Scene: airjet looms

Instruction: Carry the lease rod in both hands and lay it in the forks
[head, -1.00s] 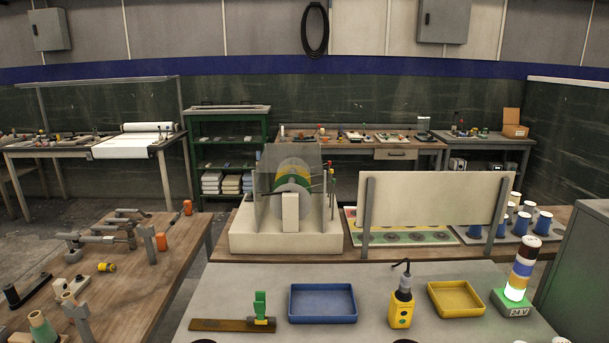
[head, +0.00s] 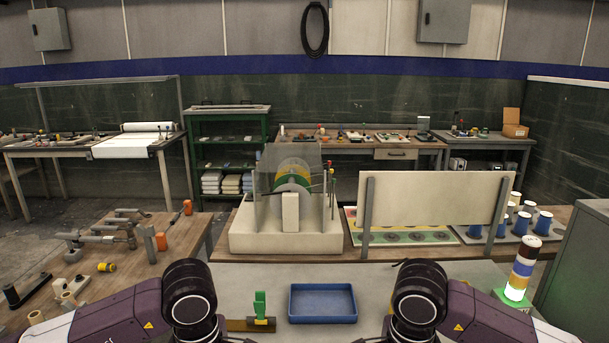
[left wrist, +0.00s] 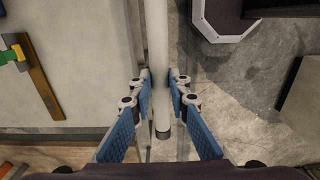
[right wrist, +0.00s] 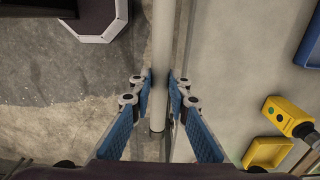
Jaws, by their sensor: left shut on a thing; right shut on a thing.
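The lease rod is a long, pale, straight bar. In the left wrist view the rod (left wrist: 157,35) runs between the blue-padded fingers of my left gripper (left wrist: 161,80), which is shut on it; its dark end sticks out past the fingers. In the right wrist view the rod (right wrist: 161,35) is likewise held by my right gripper (right wrist: 164,80), close to its other end. Both views show it above the grey table's edge, with floor on one side. The head view shows my arms, but the rod and fingers are out of it. I cannot make out the forks for certain.
The grey table (head: 255,285) bears a blue tray (head: 323,303), a green-handled tool (head: 260,305) and a lit signal tower (head: 520,275). A yellow control box (right wrist: 288,115) and yellow tray (right wrist: 268,152) show in the right wrist view. A wooden table (head: 125,285) with parts stands left.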

